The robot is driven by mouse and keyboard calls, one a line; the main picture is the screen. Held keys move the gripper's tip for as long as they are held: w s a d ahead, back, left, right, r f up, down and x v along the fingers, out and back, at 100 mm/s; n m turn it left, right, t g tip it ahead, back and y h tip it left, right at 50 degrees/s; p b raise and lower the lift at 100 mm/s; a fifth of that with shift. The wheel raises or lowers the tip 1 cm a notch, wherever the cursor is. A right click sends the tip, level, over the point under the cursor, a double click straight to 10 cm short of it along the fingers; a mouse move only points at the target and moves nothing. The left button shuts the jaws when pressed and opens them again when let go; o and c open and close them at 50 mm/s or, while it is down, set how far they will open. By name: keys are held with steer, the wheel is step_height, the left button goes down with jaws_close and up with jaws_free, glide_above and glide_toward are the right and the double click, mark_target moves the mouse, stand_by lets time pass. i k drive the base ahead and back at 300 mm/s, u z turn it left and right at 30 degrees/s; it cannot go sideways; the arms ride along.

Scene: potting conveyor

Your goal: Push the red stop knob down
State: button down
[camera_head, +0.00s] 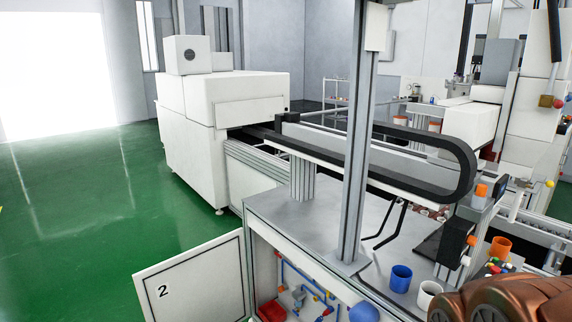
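I cannot tell for sure which part is the red stop knob. My gripper does not show in the head view. A copper-brown rounded body (510,298) fills the lower right corner, and no fingers can be made out on it.
A grey workbench (290,227) carries a conveyor (375,170) with a black looped end and an upright metal post (359,130). Blue (401,279), white (428,295) and orange (500,248) cups stand at its right. An open cabinet door (195,283) juts out left. Green floor (70,220) is clear.

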mark_target(495, 269)
steer(key=z, duration=1.1)
